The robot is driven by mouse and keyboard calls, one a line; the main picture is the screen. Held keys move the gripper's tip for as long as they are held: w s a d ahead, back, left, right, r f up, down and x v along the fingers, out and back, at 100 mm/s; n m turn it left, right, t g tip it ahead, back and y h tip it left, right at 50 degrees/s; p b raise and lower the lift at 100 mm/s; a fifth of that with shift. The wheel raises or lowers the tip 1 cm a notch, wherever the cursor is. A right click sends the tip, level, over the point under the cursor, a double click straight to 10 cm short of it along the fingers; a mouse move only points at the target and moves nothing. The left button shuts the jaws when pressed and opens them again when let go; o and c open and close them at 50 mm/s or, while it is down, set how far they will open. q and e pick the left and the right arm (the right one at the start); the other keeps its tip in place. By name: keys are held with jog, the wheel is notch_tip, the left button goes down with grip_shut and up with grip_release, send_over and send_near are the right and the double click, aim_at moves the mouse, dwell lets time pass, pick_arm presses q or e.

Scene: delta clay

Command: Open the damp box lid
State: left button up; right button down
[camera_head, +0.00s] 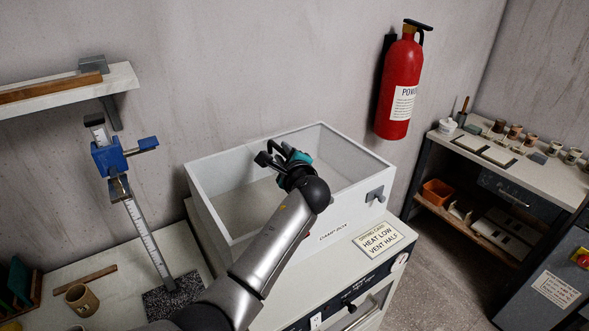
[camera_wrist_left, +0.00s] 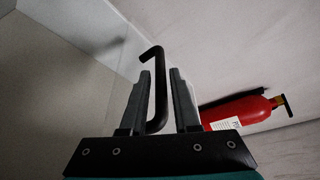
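The damp box (camera_head: 345,222) is a white box with its name on the front, on a cabinet by the wall. Its inside shows from above; a clear lid pane is hard to make out. A black bar handle (camera_wrist_left: 159,88) shows in the left wrist view. My left gripper (camera_head: 272,158) is over the box. In the wrist view its two fingers (camera_wrist_left: 162,95) stand apart, with the handle bar between them, nearer the left finger. A gap shows on the right side; I cannot tell whether the left finger touches it. My right gripper is not in view.
A red fire extinguisher (camera_head: 400,85) hangs on the wall right of the box. A blue gauge on a stand (camera_head: 112,157) and a wall shelf (camera_head: 60,92) are at left. A side bench (camera_head: 545,172) with small pots stands at right. A sign (camera_head: 379,239) lies in front of the box.

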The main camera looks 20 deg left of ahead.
pick_arm(q)
jog(key=v, duration=1.3)
jog(key=shift+s+d, duration=0.1)
jog(key=shift+d, duration=0.1)
